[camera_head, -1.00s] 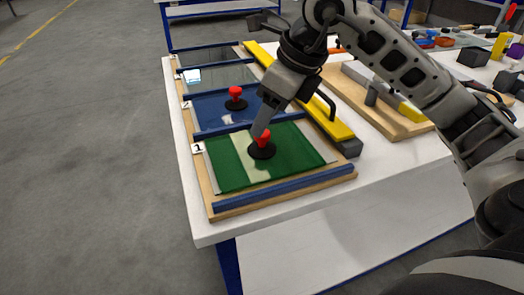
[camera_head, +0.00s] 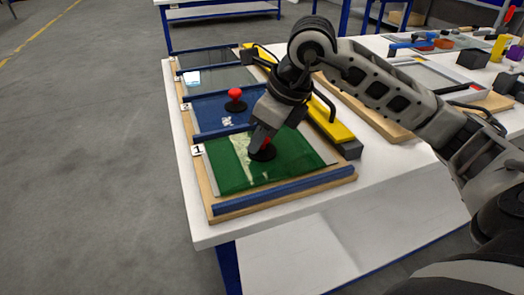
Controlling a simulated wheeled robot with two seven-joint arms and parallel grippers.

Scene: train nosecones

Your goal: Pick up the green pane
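The green pane (camera_head: 283,172) lies flat in the nearest slot of a wooden rack, beside the label "1". A black suction cup with a red knob (camera_head: 266,142) stands on the pane. My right gripper (camera_head: 262,140) points down at the knob and covers most of it. Its fingers are at the knob, but I cannot tell whether they are closed on it. The pane still lies level in its slot. My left gripper is not in view.
A blue pane (camera_head: 211,112) with its own red-knobbed cup (camera_head: 235,97) lies in the slot behind. Blue bars (camera_head: 285,188) edge the slots. A yellow bar (camera_head: 335,128) runs along the rack's right side. The white table (camera_head: 390,165) is clear at front right.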

